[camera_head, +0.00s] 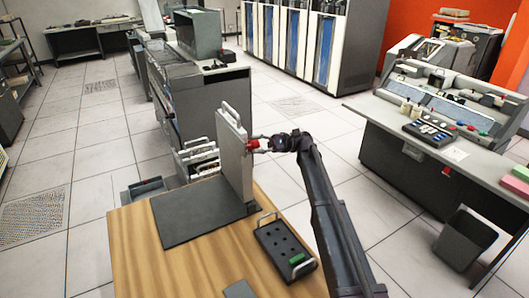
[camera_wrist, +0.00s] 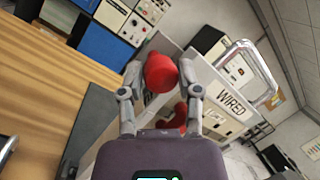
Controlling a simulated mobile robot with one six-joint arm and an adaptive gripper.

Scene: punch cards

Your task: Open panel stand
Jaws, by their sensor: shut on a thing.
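The panel stand has a light grey panel (camera_head: 230,160) standing upright at the right edge of a dark flat plate (camera_head: 195,212) on the wooden table. A metal handle is on the panel's top edge. My gripper (camera_head: 257,144) is at the panel's right face, shut on a red knob (camera_head: 252,145). In the wrist view the red knob (camera_wrist: 160,72) is between my two fingers (camera_wrist: 162,78), and a second red part (camera_wrist: 178,116) shows below it. A panel marked "WIRED" (camera_wrist: 232,100) with a metal handle (camera_wrist: 255,70) is behind them.
Grey machines stand behind the table. A control desk (camera_head: 395,118) and a bin (camera_head: 466,238) are at right, with open floor between.

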